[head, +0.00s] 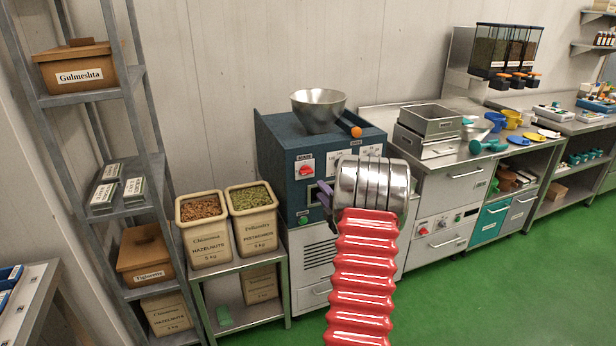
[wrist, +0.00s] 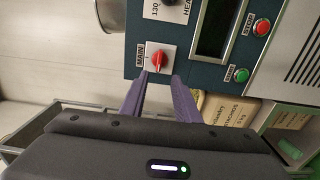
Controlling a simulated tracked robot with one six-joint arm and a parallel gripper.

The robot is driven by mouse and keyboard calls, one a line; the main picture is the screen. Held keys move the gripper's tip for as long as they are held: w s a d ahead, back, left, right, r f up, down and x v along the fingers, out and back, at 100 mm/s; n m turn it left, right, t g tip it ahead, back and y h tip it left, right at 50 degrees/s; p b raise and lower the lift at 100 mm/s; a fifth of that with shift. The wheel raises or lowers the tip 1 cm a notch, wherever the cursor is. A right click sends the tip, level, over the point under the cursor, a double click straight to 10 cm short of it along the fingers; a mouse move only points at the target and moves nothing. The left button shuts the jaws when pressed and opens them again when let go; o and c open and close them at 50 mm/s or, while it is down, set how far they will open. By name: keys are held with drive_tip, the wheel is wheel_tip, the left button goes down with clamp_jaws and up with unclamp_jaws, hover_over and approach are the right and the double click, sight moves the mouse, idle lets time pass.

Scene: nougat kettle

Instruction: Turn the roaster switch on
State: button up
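The roaster (head: 275,150) is a dark blue cabinet with a steel hopper on top. Its main switch (head: 306,170) is a red rotary knob on a white plate labelled MAIN. The switch shows large in the wrist view (wrist: 157,60), on the panel straight ahead of my fingertips. My gripper (wrist: 160,77) has two purple fingers, apart with nothing between them, and the knob lies just beyond the gap. I cannot tell whether the tips touch the plate. In the head view, part of my gripper (head: 325,194) shows left of my arm, which hides the rest.
A green start button (wrist: 242,75) and a red stop button (wrist: 262,26) sit near the switch. Tubs of hazelnuts (head: 205,230) and pistachios (head: 254,220) stand left of the roaster. Green floor (head: 480,290) is clear at the right.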

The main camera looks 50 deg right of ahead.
sight(307, 172)
drive_tip(key=x, duration=1.3)
drive_tip(key=shift+c, duration=0.4)
clamp_jaws()
